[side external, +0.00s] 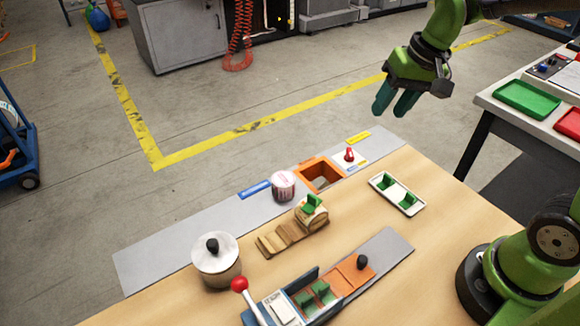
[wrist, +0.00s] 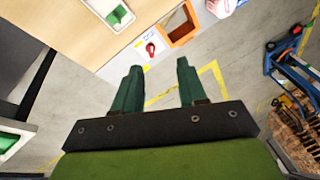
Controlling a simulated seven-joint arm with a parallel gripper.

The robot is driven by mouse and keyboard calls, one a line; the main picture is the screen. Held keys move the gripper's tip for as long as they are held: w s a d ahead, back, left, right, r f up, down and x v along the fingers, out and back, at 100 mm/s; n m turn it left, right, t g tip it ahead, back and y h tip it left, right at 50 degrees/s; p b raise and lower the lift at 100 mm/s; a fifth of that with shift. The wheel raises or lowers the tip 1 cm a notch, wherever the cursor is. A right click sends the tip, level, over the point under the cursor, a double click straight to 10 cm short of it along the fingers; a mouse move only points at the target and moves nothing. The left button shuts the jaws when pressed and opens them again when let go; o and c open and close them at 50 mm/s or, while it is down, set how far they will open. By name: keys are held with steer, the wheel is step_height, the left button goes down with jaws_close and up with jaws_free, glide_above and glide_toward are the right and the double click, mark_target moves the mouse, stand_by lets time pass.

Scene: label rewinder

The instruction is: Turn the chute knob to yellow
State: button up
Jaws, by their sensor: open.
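The chute knob (side external: 349,154) is small and red, on a white plate beside the orange chute (side external: 318,172) with its dark square opening. A yellow label (side external: 358,138) lies just behind the knob, and a blue label (side external: 255,189) lies farther left. The red knob (wrist: 151,48) also shows in the wrist view, ahead of my fingertips, with the chute (wrist: 178,24) to its right. Which colour the knob points to is too small to tell. My gripper (side external: 394,107) is open and empty, high above and behind the knob, touching nothing. Its two green fingers (wrist: 158,68) are spread apart.
A white tray with green pieces (side external: 397,194) lies right of the chute. A pink-and-white roll (side external: 283,186) stands to its left. A wooden holder (side external: 292,230), a white canister (side external: 216,262) and a red-knobbed lever (side external: 240,285) stand nearer. A side table (side external: 490,98) is at right.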

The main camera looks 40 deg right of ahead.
mark_target(350, 152)
steer(key=shift+w+d+f+m+g+h, duration=0.45)
steer(key=shift+w+d+f+g, duration=0.55)
steer(key=shift+w, duration=1.8)
steer(key=shift+w+d+f+m+g+h, duration=0.25)
steer(key=shift+w+d+f+m+g, duration=0.75)
steer(key=shift+w, duration=1.75)
steer(key=shift+n+t, duration=0.3)
steer(key=shift+n, duration=0.05)
steer(key=f, duration=1.6)
steer(key=shift+a+f, duration=0.25)
steer(key=shift+a, duration=0.1)
jaws_close()
